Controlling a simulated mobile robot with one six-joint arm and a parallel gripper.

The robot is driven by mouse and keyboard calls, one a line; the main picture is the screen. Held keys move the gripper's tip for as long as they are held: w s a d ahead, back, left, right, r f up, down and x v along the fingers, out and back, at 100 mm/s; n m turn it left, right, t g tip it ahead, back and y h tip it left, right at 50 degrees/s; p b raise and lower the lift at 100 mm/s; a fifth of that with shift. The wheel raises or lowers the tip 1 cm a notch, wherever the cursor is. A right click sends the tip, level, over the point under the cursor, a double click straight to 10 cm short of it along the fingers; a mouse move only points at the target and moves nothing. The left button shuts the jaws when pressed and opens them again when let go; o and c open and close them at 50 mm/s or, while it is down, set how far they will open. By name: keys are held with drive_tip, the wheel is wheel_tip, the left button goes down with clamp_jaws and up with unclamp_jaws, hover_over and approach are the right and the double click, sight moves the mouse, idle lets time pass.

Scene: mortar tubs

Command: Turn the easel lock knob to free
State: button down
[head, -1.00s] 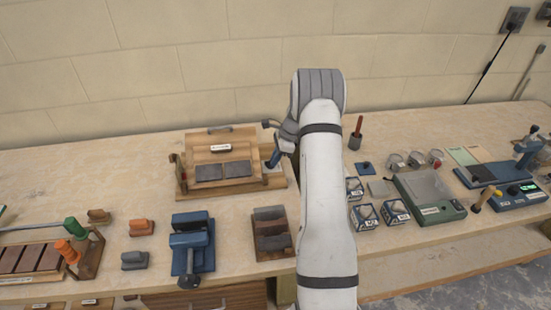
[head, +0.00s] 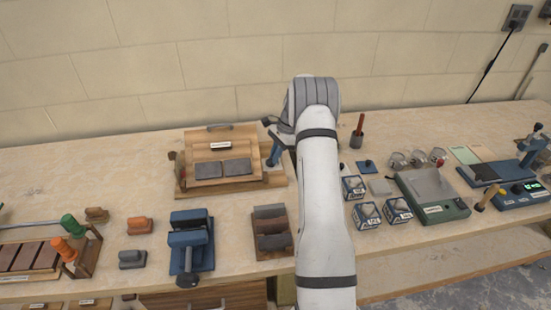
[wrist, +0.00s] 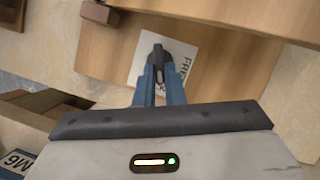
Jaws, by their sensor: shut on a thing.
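In the wrist view, my gripper (wrist: 158,75) is shut on the dark lock knob (wrist: 158,56). A white label (wrist: 178,62) lies beneath the knob, with "FREE" partly readable to its right and the rest covered by the knob and fingers. The knob is hidden in the head view.
Right of my arm are small blue-framed boxes (head: 366,214) and a green scale (head: 430,192). Left of it are a block rack (head: 271,232), a blue press (head: 191,240) and an orange-handled block (head: 140,226). A wall (head: 120,60) rises behind the bench.

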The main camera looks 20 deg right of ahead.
drive_tip(key=n, duration=0.2)
drive_tip(key=n+g+b, duration=0.1)
drive_tip(key=shift+w+n, duration=0.35)
drive_tip(key=shift+n, duration=0.05)
drive_tip(key=shift+w+a+n+g+h, duration=0.1)
drive_tip(key=shift+n+g+h, duration=0.25)
drive_tip(key=shift+n, duration=0.55)
drive_tip(key=shift+w+a+n+g+h, duration=0.1)
drive_tip(key=shift+n+g+h, duration=0.25)
drive_tip(key=shift+n, duration=0.55)
drive_tip(key=shift+r, duration=0.1)
drive_tip(key=c, duration=1.5)
unclamp_jaws()
drive_tip(key=shift+b+v, duration=0.7)
drive_tip(key=shift+v, duration=3.15)
drive_tip(key=shift+w, duration=0.15)
